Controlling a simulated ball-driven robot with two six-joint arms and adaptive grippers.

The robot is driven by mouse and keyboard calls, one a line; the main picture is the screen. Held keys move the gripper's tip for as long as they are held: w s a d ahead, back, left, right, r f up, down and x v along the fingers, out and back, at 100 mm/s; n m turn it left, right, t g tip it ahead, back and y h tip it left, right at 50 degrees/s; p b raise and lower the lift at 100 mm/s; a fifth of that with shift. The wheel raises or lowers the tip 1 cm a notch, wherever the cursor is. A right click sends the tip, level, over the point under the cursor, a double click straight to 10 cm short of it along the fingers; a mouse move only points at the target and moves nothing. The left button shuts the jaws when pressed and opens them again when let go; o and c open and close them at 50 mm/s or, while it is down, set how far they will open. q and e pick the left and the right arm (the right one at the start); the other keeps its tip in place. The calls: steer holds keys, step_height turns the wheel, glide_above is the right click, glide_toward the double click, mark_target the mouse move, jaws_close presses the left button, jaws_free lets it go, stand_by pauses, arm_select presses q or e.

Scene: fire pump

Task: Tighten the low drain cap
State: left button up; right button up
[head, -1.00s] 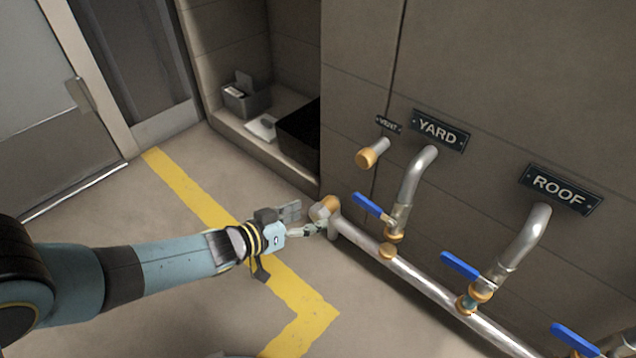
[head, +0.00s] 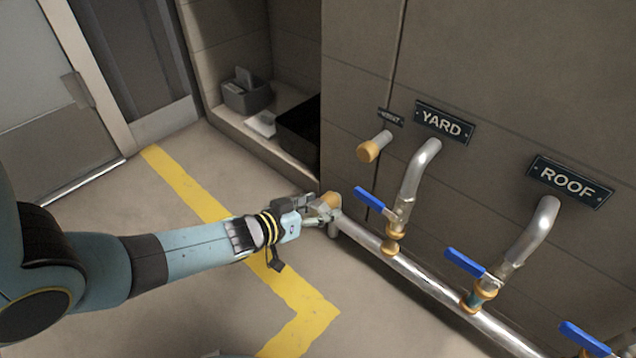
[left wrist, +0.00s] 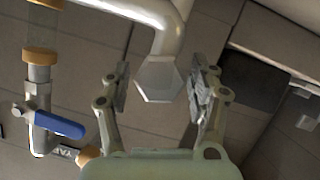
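In the left wrist view my left gripper (left wrist: 160,82) is open, one finger on each side of the cap. Gaps show between both fingers and the cap. My right gripper is out of view.
The low pipe (head: 420,281) runs along the wall with blue-handled valves (head: 371,200) and bent risers (head: 418,170) above it. A capped stub (head: 370,150) sticks out higher up. A grey bin (head: 246,96) stands in the alcove. The floor around the yellow line (head: 190,185) is clear.

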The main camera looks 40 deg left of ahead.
arm_select(q)
steer(key=c, duration=0.9)
